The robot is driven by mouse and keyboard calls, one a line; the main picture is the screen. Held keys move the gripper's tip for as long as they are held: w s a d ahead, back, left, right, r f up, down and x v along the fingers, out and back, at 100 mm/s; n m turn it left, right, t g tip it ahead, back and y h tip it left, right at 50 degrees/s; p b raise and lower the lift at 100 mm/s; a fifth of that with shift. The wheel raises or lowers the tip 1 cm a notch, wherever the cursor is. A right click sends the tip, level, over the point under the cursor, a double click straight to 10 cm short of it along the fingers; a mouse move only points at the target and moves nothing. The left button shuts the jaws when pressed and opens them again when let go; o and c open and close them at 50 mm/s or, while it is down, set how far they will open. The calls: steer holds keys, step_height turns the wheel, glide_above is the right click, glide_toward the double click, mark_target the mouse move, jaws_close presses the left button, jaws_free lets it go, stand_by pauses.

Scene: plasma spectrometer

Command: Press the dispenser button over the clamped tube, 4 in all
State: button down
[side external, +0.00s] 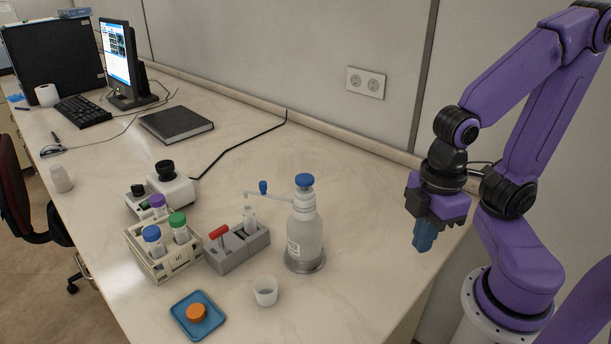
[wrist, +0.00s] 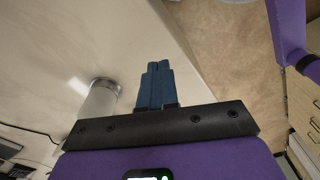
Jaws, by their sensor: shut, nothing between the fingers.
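That tube stands upright in a grey clamp block (side external: 238,250) with a red handle (side external: 219,232). My gripper (side external: 423,240) hangs to the right of the dispenser, apart from it, near the bench's right edge. Its blue fingers are closed together and empty, as the wrist view (wrist: 157,72) also shows. I cannot tell the tube's liquid level.
A rack (side external: 163,262) holds tubes with blue, green and purple caps. An orange cap (side external: 196,313) lies on a blue tray (side external: 181,322). A white instrument (side external: 172,186) is behind the rack. Bench between gripper and dispenser is clear.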

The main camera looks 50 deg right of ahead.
step_height(320, 180, up, 16)
steer(key=r+m+t+y, duration=0.1)
steer(key=t+y, duration=0.1)
steer(key=t, duration=0.7)
glide_above(308, 179)
steer(key=shift+f, duration=0.25)
steer(key=shift+f+h, duration=0.15)
steer(key=shift+h, duration=0.15)
steer(key=shift+f, duration=4.35)
steer(key=shift+f, duration=0.15)
steer(key=shift+f, duration=0.25)
